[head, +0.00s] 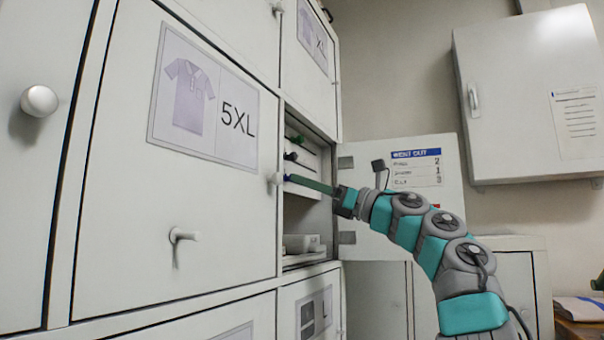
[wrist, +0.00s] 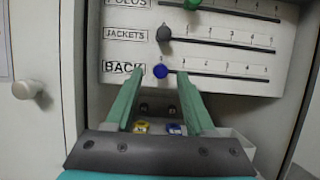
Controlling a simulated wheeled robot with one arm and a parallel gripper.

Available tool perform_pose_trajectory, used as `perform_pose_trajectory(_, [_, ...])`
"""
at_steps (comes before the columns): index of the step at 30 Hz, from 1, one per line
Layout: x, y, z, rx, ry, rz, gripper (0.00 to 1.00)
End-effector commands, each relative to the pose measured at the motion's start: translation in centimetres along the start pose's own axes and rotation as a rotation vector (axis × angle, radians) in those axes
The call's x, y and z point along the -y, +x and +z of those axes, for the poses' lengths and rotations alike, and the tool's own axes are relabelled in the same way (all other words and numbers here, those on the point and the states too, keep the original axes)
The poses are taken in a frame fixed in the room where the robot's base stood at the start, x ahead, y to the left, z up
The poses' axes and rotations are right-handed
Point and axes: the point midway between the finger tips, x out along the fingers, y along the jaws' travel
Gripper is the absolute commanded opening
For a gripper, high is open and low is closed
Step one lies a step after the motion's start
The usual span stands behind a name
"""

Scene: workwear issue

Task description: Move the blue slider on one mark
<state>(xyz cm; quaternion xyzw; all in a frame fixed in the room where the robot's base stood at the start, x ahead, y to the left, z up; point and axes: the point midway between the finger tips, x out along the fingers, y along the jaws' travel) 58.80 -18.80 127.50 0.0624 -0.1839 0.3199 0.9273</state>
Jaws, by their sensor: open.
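The blue slider (wrist: 160,71) is a round knob at the left end of the slot labelled BACK, left of the mark 1, in the wrist view. The slot's marks run from 1 to 5 to the right. My gripper (wrist: 161,74) is open, its two green fingers on either side of the blue slider with gaps visible. I cannot tell how far the tips are from the panel. In the head view my gripper (head: 291,179) reaches into the open compartment from the right, and its fingers largely cover the blue slider.
Above are a dark slider (wrist: 165,34) on the JACKETS slot and a green slider (wrist: 192,4) on the POLOS slot. Below the fingers lie a yellow item (wrist: 141,127) and a blue item (wrist: 174,128). The open door (head: 446,200) bears a WENT OUT card (head: 416,168). A locker knob (wrist: 28,87) projects at left.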

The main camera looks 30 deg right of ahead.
Motion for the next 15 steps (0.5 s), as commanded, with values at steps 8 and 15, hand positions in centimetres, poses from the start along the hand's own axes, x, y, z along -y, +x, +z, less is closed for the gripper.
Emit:
perform_pose_trajectory(8, [0.1,1.79,0.02,0.001,0.001,-0.002,0.54])
perform_pose_trajectory(15, [0.09,1.74,0.0,0.002,0.001,-0.002,0.43])
